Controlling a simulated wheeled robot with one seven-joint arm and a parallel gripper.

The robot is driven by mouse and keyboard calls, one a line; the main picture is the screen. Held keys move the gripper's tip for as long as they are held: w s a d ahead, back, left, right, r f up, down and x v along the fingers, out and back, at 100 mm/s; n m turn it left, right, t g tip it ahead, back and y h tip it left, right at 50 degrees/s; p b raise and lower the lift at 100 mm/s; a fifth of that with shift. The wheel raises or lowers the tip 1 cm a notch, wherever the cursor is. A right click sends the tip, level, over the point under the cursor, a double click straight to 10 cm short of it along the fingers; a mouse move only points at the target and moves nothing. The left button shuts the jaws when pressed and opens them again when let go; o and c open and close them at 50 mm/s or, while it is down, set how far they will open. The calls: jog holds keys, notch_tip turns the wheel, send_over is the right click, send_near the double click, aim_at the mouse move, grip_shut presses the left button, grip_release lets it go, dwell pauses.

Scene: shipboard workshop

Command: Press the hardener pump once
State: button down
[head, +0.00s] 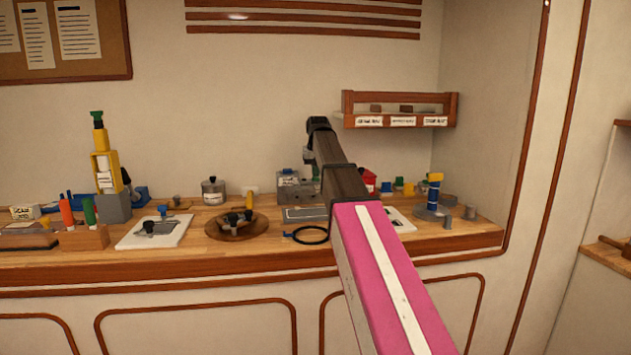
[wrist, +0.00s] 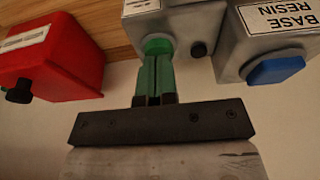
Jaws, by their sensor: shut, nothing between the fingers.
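In the wrist view, my gripper (wrist: 154,62) is shut and empty, its green fingertips at a round green pump button (wrist: 158,45) on a grey metal dispenser (wrist: 181,16). The tips appear to touch the button or sit just over it; I cannot tell whether it is pushed in. This dispenser's label is cut off at the picture's top, so I cannot read the name hardener. Beside it on the right is a similar grey dispenser marked BASE RESIN (wrist: 236,42) with a blue button (wrist: 276,70). In the head view, my arm hides much of this area.
A red box (wrist: 62,50) with a black knob stands left of the grey dispensers in the wrist view. In the head view, the wooden bench (head: 270,262) also holds a round wooden tray (head: 212,231), a white board (head: 130,238) and a black ring (head: 311,242). A wall shelf (head: 452,112) hangs above.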

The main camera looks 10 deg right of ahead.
jog(key=shift+f, duration=0.35)
dwell(0.4)
jog(key=shift+r, duration=0.15)
jog(key=shift+w+v, duration=0.25)
jog(key=shift+v, duration=0.85)
jog(key=shift+w+v, duration=0.3)
jog(key=shift+v, duration=0.8)
jog(key=shift+w+v, duration=0.25)
jog(key=shift+v, duration=0.85)
jog(key=shift+r, duration=0.15)
